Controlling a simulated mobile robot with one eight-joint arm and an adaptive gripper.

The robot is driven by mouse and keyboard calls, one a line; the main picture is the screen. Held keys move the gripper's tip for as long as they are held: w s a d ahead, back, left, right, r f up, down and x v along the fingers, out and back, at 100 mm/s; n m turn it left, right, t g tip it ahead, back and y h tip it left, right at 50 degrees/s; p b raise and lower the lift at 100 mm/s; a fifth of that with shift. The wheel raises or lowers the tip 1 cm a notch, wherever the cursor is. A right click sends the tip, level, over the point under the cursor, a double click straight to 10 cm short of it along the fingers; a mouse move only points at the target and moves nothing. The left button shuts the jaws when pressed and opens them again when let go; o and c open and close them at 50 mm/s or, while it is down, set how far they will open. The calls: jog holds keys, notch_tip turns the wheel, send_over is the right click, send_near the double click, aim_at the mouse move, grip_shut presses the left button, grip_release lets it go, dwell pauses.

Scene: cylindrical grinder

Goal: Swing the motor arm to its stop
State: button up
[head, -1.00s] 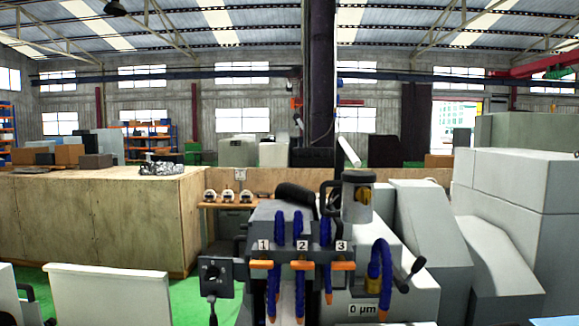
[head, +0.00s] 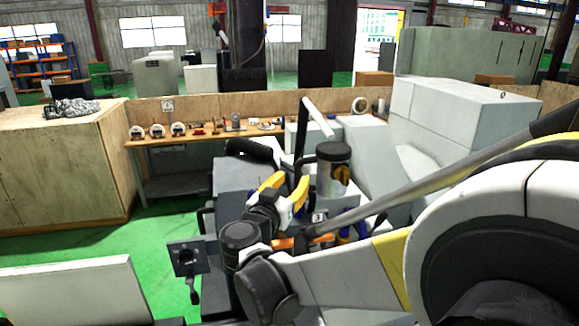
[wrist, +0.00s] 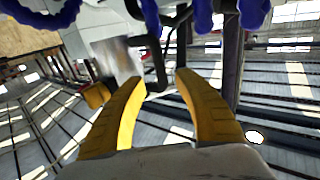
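My gripper (head: 290,182) is open, its two yellow fingers spread over the grinder. In the wrist view, the gripper (wrist: 161,80) has a black bent handle (wrist: 160,68) just beyond and between its fingertips. Nothing is clamped, and contact cannot be told. A dark post with a pale bar (head: 318,117) rises behind. Which part is the motor arm is not clear; my arm hides much of the grinder's front.
Blue coolant hoses (wrist: 250,12) hang close around the gripper. A grinder control box with a lever (head: 187,260) is at left.

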aim_at(298, 174)
jog(key=p+x, duration=0.1)
jog(key=x, duration=0.4)
jog(key=shift+a, duration=0.1)
jog(key=shift+c, duration=0.5)
grip_shut()
